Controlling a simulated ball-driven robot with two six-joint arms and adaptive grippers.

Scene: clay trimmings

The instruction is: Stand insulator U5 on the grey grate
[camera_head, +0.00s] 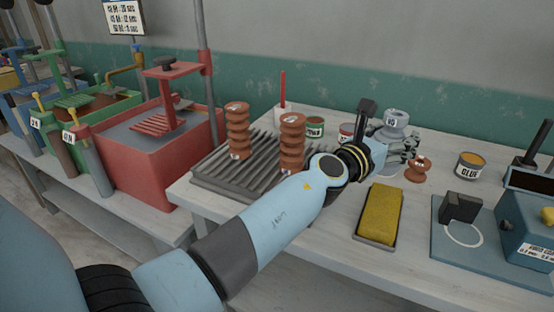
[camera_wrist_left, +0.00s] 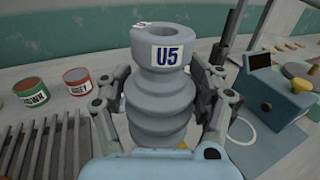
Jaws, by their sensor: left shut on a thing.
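Insulator U5 is a grey ribbed piece with a round hole in its top and a white label reading U5; it fills the middle of the left wrist view (camera_wrist_left: 162,95). In the head view its top (camera_head: 396,118) shows beyond my left wrist. My left gripper (camera_head: 398,152) is shut around its sides and holds it about upright. Its lower end is hidden, so I cannot tell whether it touches the table. The grey grate (camera_head: 212,182) lies at the table's left end, left of my gripper. Its bars also show in the left wrist view (camera_wrist_left: 35,150). My right gripper is not in view.
Two brown insulators (camera_head: 237,132) (camera_head: 291,146) stand on the grate; bars show bare around them. A yellow sponge (camera_head: 380,214) lies in front. Small tins (camera_head: 315,127) stand behind.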

